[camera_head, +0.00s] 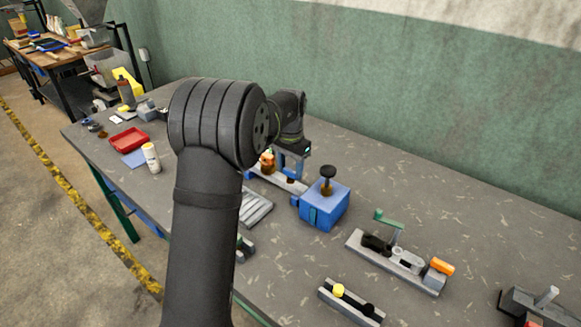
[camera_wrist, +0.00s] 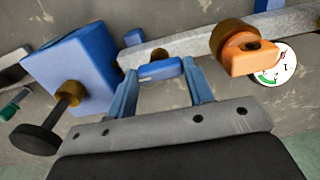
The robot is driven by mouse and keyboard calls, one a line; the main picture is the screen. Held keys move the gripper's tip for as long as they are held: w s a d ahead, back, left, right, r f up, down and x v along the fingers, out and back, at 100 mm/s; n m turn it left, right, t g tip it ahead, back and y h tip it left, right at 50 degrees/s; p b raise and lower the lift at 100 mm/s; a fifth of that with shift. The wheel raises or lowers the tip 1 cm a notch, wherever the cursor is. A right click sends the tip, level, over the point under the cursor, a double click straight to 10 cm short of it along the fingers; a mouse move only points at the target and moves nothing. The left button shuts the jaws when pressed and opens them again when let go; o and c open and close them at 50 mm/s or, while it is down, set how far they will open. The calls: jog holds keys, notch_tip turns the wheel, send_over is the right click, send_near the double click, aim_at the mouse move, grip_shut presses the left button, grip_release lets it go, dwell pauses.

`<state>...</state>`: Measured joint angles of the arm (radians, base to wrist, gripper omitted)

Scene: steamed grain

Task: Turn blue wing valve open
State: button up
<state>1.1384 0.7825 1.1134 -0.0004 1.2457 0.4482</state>
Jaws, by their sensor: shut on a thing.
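The blue wing valve (camera_wrist: 160,69) shows in the wrist view as a small blue bar in front of a brown round fitting (camera_wrist: 158,54) on a grey bar. My gripper (camera_wrist: 160,72) has one blue finger at each end of the wing and is shut on it. In the head view my gripper (camera_head: 291,165) points down over the bench fixture, and I cannot make out the blue wing there.
An orange wing valve (camera_wrist: 246,55) and a white gauge (camera_wrist: 276,64) are close on the right in the wrist view. A blue box (camera_head: 325,206) with a dark knob (camera_head: 327,180) stands beside the gripper. A crank fixture (camera_head: 395,262) sits farther right on the grey bench.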

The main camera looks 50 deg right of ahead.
aim_at(290, 170)
jog(key=o, duration=1)
jog(key=shift+c, duration=0.2)
notch_tip(290, 170, up, 18)
jog(key=shift+f, duration=0.25)
jog(key=shift+f, duration=0.15)
notch_tip(290, 170, down, 17)
jog(key=shift+f, duration=0.15)
dwell(0.4)
